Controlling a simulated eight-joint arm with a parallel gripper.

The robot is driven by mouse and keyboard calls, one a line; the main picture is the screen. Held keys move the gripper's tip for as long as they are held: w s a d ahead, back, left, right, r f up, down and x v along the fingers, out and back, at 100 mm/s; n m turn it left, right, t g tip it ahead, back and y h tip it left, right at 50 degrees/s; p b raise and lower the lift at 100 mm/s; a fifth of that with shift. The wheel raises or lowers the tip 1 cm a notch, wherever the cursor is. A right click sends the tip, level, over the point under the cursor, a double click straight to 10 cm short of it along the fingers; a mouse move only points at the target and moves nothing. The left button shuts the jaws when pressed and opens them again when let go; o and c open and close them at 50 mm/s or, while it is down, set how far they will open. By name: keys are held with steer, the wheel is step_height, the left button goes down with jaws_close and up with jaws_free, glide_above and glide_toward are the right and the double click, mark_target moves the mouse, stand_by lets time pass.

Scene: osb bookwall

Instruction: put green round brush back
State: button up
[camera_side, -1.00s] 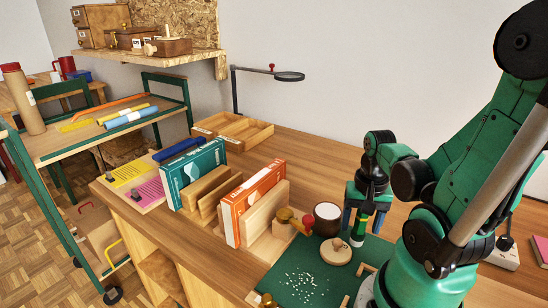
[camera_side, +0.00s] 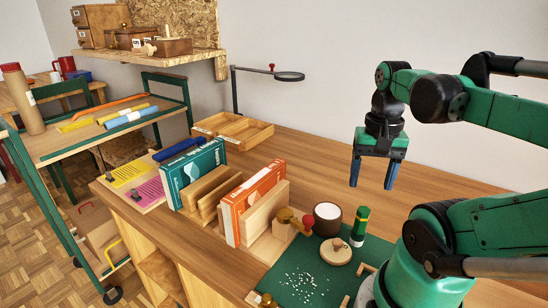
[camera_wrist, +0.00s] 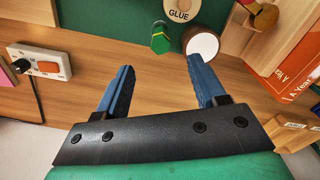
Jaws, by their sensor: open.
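The green round brush (camera_side: 361,225) stands upright by the back edge of the green mat, with a yellow band near its top and a pale lower end. It also shows from above in the wrist view (camera_wrist: 160,42). The brown glue pot (camera_side: 327,217) with white contents is just left of it, and the round wooden glue lid (camera_side: 337,252) lies in front. My gripper (camera_side: 371,187) is open and empty, its blue fingers pointing down above and behind the brush, apart from it. In the wrist view the brush lies beyond the fingertips (camera_wrist: 161,68).
White grains (camera_side: 300,285) lie on the green mat (camera_side: 275,277). A white switch box (camera_wrist: 42,62) sits on the bench. The bench behind the brush is clear.

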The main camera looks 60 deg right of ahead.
steer(key=shift+r, duration=0.6)
steer(key=w+a+f+n+t, duration=0.1)
steer(key=w+a+n+t, duration=0.6)
steer(key=w+a+n, duration=0.5)
steer(key=shift+w+a+f+n, duration=0.25)
steer(key=shift+w+n, duration=0.35)
steer(key=shift+w, duration=0.5)
